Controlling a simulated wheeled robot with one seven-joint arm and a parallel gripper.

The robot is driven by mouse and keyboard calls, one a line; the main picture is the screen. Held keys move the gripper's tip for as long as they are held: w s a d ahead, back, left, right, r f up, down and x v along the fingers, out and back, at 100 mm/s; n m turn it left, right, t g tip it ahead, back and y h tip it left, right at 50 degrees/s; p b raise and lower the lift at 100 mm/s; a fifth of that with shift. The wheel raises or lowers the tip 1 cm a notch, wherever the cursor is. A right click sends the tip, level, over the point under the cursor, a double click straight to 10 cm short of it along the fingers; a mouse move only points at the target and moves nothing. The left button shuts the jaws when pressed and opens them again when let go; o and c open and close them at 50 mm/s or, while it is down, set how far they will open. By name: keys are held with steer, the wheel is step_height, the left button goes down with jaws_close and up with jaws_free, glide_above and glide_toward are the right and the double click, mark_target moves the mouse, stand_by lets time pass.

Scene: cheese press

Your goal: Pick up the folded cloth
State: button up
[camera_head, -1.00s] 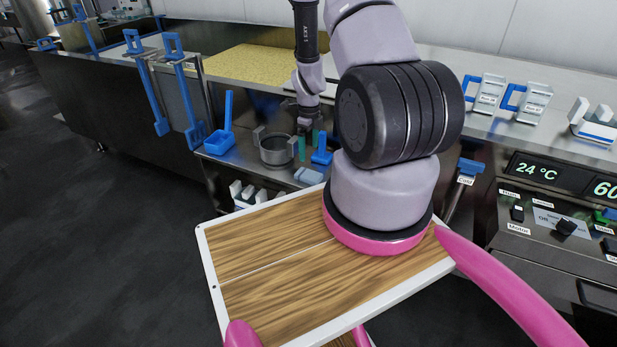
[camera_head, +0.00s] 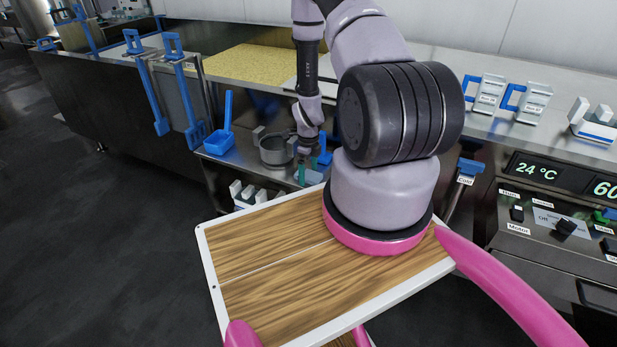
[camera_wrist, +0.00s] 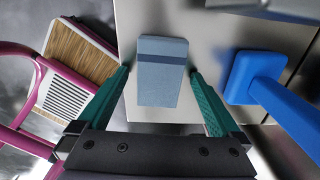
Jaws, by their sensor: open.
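The folded cloth (camera_wrist: 161,85) is a light blue-grey rectangle with a darker band, lying on the steel worktop near its front edge. In the head view it is a small pale blue patch (camera_head: 313,178), partly hidden by my fingers. My gripper (camera_wrist: 159,74) is open, with one green finger on each side of the cloth in the wrist view. In the head view my gripper (camera_head: 307,171) is pointing down right over the cloth. I cannot tell whether the fingertips are level with the cloth or still above it.
A blue tool with a handle (camera_wrist: 258,82) lies close to the right of the cloth. A steel pot (camera_head: 274,151) and a blue scoop (camera_head: 219,141) stand to the left on the worktop (camera_head: 243,155). A control panel (camera_head: 555,215) is at the right.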

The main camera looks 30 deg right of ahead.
steer(key=c, duration=1.4)
